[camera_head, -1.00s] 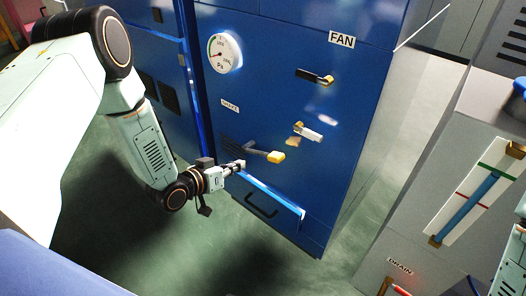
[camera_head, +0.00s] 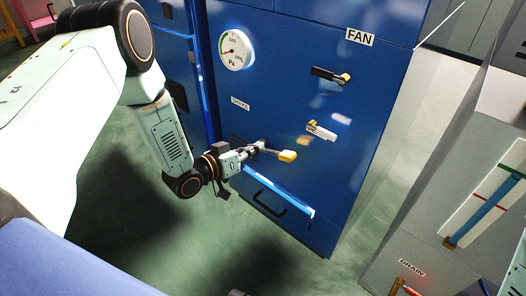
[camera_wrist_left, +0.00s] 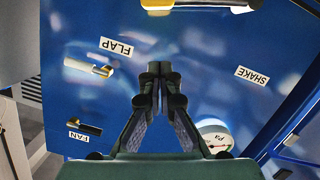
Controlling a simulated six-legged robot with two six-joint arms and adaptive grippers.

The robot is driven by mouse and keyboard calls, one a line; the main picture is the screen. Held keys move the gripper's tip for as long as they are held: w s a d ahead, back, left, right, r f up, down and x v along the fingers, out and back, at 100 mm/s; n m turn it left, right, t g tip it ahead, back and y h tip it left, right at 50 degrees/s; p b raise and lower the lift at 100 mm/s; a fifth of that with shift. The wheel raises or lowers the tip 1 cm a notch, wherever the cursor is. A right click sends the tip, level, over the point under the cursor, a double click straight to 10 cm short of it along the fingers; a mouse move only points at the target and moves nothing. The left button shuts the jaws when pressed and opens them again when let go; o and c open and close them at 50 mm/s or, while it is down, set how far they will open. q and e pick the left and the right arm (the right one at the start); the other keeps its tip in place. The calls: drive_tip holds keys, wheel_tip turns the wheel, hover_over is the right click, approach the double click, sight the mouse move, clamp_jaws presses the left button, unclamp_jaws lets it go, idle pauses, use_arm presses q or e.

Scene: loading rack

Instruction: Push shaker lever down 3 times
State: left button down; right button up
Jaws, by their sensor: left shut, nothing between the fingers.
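The shaker lever (camera_head: 288,156) has a yellow tip and a dark shaft. It sticks out of the blue cabinet below the small SHAKE label (camera_head: 240,103). My left gripper (camera_head: 257,148) is shut and empty, and hides part of the shaft in the head view. In the left wrist view the picture is upside down. There the gripper's fingertips (camera_wrist_left: 152,75) are together in front of the blue panel, and the lever (camera_wrist_left: 190,6) crosses the top edge, beyond the tips. I cannot tell whether they touch. The SHAKE label (camera_wrist_left: 252,76) is to the right.
The FAN handle (camera_head: 328,75), another handle (camera_head: 322,131) and a pressure gauge (camera_head: 236,50) are on the blue cabinet (camera_head: 370,140). A drawer with a dark handle (camera_head: 266,203) lies below the lever. A grey DRAIN cabinet (camera_head: 425,235) stands at the right. Green floor is open between.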

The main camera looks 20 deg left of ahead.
use_arm(q)
drive_tip(key=b, duration=0.3)
hover_over(274, 152)
drive_tip(key=s+d, duration=0.1)
drive_tip(key=s, duration=0.2)
wheel_tip(274, 152, down, 2)
drive_tip(key=shift+s+d+f+b, duration=0.1)
drive_tip(key=shift+d+f+b, duration=0.15)
drive_tip(key=shift+f, duration=0.4)
drive_tip(key=shift+s+d+f+b, duration=0.1)
drive_tip(key=shift+d+f+b, duration=0.2)
drive_tip(key=shift+f, duration=0.3)
drive_tip(key=shift+d+f+b, duration=0.25)
drive_tip(key=shift+f, duration=0.4)
